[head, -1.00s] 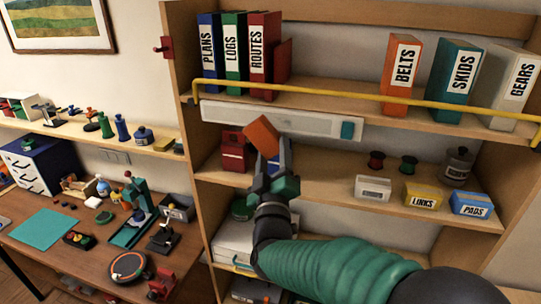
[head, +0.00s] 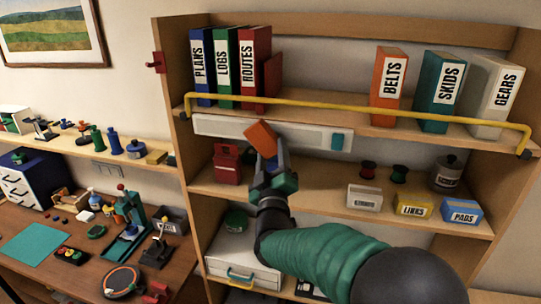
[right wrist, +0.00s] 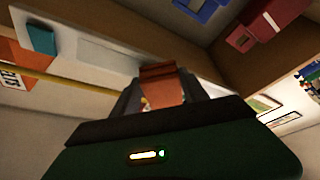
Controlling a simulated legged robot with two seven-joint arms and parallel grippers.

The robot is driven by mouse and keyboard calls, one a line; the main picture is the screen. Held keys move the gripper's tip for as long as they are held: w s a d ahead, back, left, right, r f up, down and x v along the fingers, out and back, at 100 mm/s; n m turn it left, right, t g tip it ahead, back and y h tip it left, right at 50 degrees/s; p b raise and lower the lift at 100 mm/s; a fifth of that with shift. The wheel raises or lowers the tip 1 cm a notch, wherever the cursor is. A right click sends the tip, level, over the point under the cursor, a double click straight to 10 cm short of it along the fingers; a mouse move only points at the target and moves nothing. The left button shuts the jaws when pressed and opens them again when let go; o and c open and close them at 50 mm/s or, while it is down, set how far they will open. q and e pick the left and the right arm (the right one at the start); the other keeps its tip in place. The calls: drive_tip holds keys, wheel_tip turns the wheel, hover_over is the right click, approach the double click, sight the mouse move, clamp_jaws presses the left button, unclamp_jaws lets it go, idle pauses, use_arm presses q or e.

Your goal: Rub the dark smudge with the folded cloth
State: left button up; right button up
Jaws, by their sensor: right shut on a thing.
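My right gripper (head: 268,160) is raised in front of the bookcase and shut on an orange folded piece (head: 261,136), which looks like the folded cloth. The cloth is tilted and overlaps the long pale panel (head: 220,126) below the binder shelf; I cannot tell whether it touches it. In the right wrist view the cloth (right wrist: 160,78) sits between the fingertips (right wrist: 163,98), with the pale panel (right wrist: 95,50) behind. I cannot make out the dark smudge; the cloth and gripper cover part of the panel. My left gripper is not in view.
A yellow rail (head: 400,120) runs along the binder shelf, just above the panel. A red container (head: 227,165) stands left of my gripper, and small boxes, such as the yellow one (head: 412,205), stand to the right. A cluttered workbench (head: 60,265) is at lower left.

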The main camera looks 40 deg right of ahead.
drive_tip(key=shift+w, duration=0.3)
drive_tip(key=shift+w+d, duration=0.35)
drive_tip(key=shift+d, duration=0.2)
drive_tip(key=shift+w+a+r+b, duration=0.1)
drive_tip(key=shift+b, duration=1.15)
idle(0.3)
